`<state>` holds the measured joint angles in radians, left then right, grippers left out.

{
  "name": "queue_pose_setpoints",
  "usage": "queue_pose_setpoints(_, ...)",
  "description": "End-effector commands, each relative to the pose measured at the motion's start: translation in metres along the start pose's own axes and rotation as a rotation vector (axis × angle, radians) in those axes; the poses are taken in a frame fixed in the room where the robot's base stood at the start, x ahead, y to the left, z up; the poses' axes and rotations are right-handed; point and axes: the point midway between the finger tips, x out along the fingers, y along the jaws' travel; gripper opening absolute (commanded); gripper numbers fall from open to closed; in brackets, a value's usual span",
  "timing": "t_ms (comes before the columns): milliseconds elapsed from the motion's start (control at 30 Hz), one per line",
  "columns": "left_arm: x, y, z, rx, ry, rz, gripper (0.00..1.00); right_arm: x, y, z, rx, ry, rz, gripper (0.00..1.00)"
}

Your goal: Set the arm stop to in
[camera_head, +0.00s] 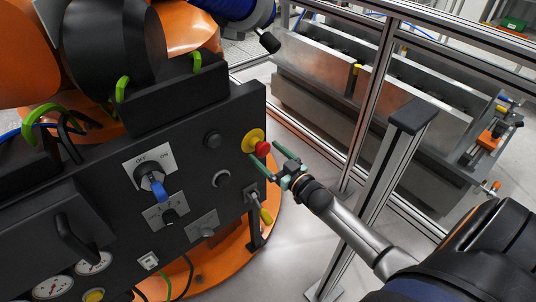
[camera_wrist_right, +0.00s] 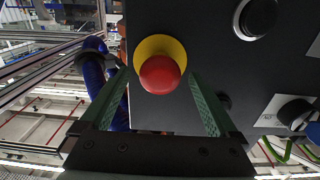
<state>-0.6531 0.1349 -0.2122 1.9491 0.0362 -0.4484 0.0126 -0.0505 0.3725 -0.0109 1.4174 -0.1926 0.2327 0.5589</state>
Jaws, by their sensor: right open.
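The arm stop is a red mushroom button (camera_head: 262,148) on a yellow collar (camera_head: 251,137), near the right edge of the dark control panel (camera_head: 185,150). In the right wrist view the red button (camera_wrist_right: 160,76) sits centred in front of the yellow collar (camera_wrist_right: 150,47). My right gripper (camera_head: 268,158) is open at the panel's right edge. Its green fingers point at the button, and in the wrist view they show one on either side of it, with gaps. Whether the button is pressed in or out is hard to tell. My left gripper is not in view.
The panel also carries a rotary switch with a blue handle (camera_head: 155,185), a black selector (camera_head: 169,214), a round button (camera_head: 222,179) and gauges (camera_head: 53,286). A yellow-tipped part (camera_head: 265,215) hangs below. A metal post (camera_head: 375,195) stands to the right, near my right arm.

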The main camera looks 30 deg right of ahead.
Motion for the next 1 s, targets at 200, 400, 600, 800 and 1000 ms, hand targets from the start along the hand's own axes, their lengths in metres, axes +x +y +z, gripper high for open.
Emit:
queue_pose_setpoints(200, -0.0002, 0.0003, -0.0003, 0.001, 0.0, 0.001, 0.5, -0.0001, -0.0002, 0.0, 0.001, 0.0, 0.0, 0.91)
queue_pose_setpoints(400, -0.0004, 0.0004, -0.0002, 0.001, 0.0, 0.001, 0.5, -0.0002, -0.0002, 0.0, 0.001, 0.0, 0.0, 0.68)
queue_pose_setpoints(600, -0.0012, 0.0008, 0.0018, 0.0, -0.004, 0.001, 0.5, -0.0003, -0.0003, 0.0, 0.001, 0.0, 0.0, 0.46)
queue_pose_setpoints(800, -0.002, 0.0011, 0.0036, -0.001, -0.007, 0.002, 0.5, -0.0003, -0.0003, 0.0, 0.001, 0.0, 0.0, 0.23)
queue_pose_setpoints(1000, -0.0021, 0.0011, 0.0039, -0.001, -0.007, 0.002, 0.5, -0.0004, -0.0003, 0.0001, 0.001, 0.0, 0.0, 0.01)
